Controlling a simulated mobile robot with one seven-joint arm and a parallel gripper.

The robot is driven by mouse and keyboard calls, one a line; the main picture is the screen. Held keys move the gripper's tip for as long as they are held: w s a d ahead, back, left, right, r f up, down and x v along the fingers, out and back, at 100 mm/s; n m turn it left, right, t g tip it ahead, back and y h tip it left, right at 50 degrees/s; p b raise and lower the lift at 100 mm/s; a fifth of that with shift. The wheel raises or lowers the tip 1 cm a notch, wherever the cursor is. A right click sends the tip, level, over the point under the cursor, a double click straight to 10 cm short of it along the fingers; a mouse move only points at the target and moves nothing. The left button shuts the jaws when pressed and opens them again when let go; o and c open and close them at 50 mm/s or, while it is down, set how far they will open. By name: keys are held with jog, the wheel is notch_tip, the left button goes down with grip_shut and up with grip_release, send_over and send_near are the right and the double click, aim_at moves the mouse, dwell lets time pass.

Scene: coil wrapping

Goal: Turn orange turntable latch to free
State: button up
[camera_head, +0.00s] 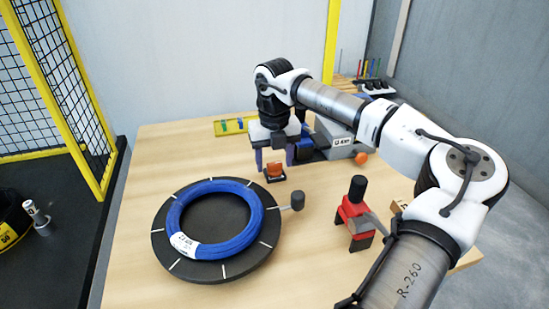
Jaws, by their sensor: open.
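The orange latch (273,169) sits on a small dark base just beyond the back right edge of the black turntable (253,262). My gripper (273,165) points down at the latch, with one purple finger at its left and one at its right. The jaws are open. I cannot tell whether the fingers touch the latch. The turntable has white tick marks and a dark knob (297,200) on a short arm at its right. A blue coil (248,234) with a white label lies flat on it.
A red and black tool (352,217) stands right of the turntable. A yellow tray (224,127) lies at the back. A yellow-framed mesh fence (75,85) stands at the left. The table's front left is clear.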

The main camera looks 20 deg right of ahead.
jog(key=shift+c, duration=0.3)
jog(key=c, duration=0.9)
jog(key=shift+n, duration=0.3)
jog(key=n, duration=0.3)
jog(key=shift+n, duration=0.3)
jog(key=n, duration=0.4)
jog(key=shift+n, duration=0.3)
jog(key=n, duration=0.4)
jog(key=shift+n, duration=2.5)
